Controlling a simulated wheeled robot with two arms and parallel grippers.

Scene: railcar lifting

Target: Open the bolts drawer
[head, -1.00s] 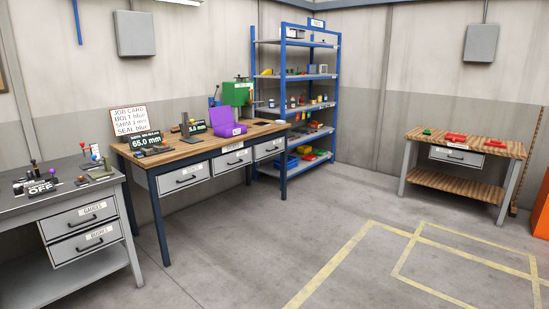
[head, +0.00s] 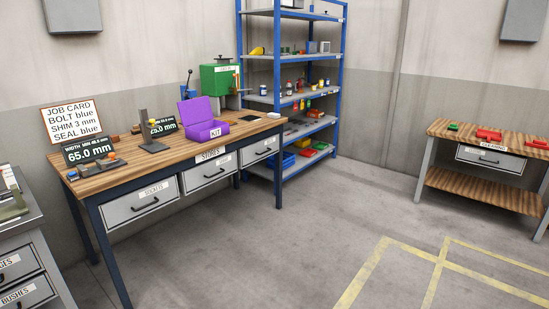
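The wooden-topped workbench has a row of three closed grey drawers: a left drawer (head: 145,204), a middle drawer (head: 210,173) and a right drawer (head: 260,150). Each has a dark handle and a white label. The left label seems to read SOCKETS; the other two are too small to read surely, so I cannot tell which is the bolts drawer. The grey bench at the left edge has two closed drawers, an upper (head: 18,265) and a lower (head: 28,292), both cut by the frame. Neither of my grippers is in view.
A purple KIT box (head: 205,122), a job card (head: 72,121) and a green machine (head: 220,82) stand on the workbench. A blue shelf rack (head: 279,100) is behind. A small bench (head: 485,180) stands right. The floor (head: 290,240) between is clear.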

